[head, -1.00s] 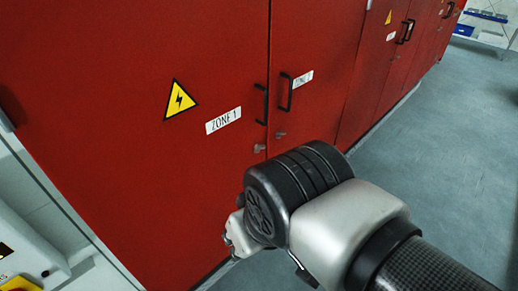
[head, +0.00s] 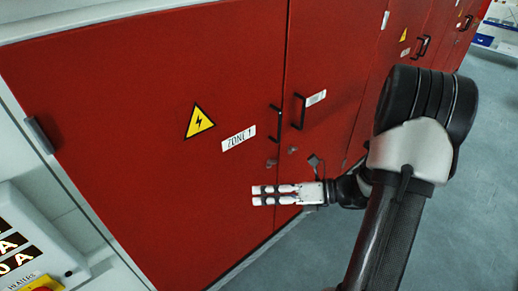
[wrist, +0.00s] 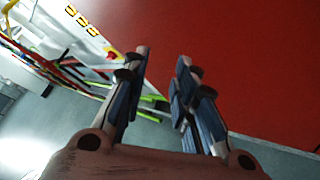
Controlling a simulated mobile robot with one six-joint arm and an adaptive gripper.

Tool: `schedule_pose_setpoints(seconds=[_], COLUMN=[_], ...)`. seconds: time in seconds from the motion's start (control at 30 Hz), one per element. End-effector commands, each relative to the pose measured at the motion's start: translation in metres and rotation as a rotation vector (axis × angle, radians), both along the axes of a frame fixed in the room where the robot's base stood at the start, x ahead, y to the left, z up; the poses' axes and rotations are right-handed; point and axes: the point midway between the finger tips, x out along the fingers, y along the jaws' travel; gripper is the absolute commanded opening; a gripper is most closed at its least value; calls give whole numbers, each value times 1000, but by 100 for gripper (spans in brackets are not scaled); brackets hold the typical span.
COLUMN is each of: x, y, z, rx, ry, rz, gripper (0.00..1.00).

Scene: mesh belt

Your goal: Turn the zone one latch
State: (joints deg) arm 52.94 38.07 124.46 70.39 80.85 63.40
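The zone one latch (head: 271,163) is a small grey piece on the red door, below the black handle and right of the ZONE 1 label (head: 239,138). My gripper (head: 257,195) is below the latch in the head view, with its fingers pointing left across the red door. The wrist view shows the gripper (wrist: 164,58) open, with a clear gap and nothing between the fingers. The latch is not visible in the wrist view. I cannot tell how far the fingers are from the door.
A second small latch (head: 292,150) and a black handle (head: 299,111) are on the neighbouring door. A yellow warning triangle (head: 199,122) is on the zone one door. A panel with displays (head: 17,243) stands at lower left. Grey floor (head: 486,160) is clear at right.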

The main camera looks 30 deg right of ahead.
Motion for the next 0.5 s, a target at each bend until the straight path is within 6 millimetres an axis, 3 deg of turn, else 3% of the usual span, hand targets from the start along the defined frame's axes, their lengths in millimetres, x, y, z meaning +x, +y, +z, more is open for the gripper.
schedule_pose_setpoints(seconds=[0.1, 0.23, 0.33, 0.5], x=[5, -1, -11, -19], y=[-62, -119, -148, -169], z=[-28, -60, -80, -96], rx=[277, 534, 675, 783], ry=[111, 178, 201, 214], rz=[-287, -536, -666, -759], gripper=[26, 26, 26, 26])
